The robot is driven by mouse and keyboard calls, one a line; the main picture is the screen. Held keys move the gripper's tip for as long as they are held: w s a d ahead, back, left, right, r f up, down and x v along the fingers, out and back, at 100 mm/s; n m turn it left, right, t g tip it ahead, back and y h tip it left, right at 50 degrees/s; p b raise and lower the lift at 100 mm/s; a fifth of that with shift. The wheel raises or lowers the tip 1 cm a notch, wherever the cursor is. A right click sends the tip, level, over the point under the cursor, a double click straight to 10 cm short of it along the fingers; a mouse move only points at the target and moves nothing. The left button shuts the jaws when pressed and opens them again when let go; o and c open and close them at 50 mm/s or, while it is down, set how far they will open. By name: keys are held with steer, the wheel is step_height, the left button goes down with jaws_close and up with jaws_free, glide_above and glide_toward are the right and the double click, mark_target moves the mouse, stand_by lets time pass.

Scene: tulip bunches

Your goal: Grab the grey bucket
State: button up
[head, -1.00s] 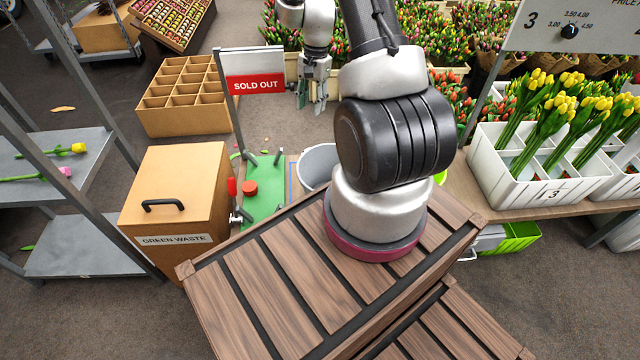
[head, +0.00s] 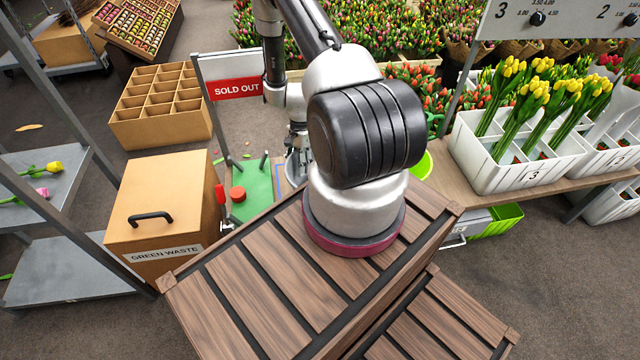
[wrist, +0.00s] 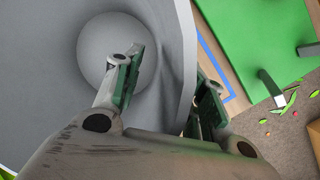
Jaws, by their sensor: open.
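The grey bucket (head: 292,172) stands behind my arm's base in the head view, mostly hidden by my arm. In the wrist view the bucket (wrist: 40,70) fills the left and middle, seen from above into its round bottom. My gripper (wrist: 170,68) is open over the bucket's right rim. One finger is over the inside of the bucket and the other is outside the wall, with the rim between them. I cannot tell whether either finger touches the wall. In the head view my gripper (head: 297,145) is partly hidden behind my arm.
A "SOLD OUT" sign (head: 236,88) stands close to my arm. A "GREEN WASTE" box (head: 160,205) is at left. A lime-green container (head: 424,165) is right of my arm.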

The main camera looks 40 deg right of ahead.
steer(key=shift+a+f, duration=0.1)
steer(key=shift+f, duration=0.2)
jaws_close()
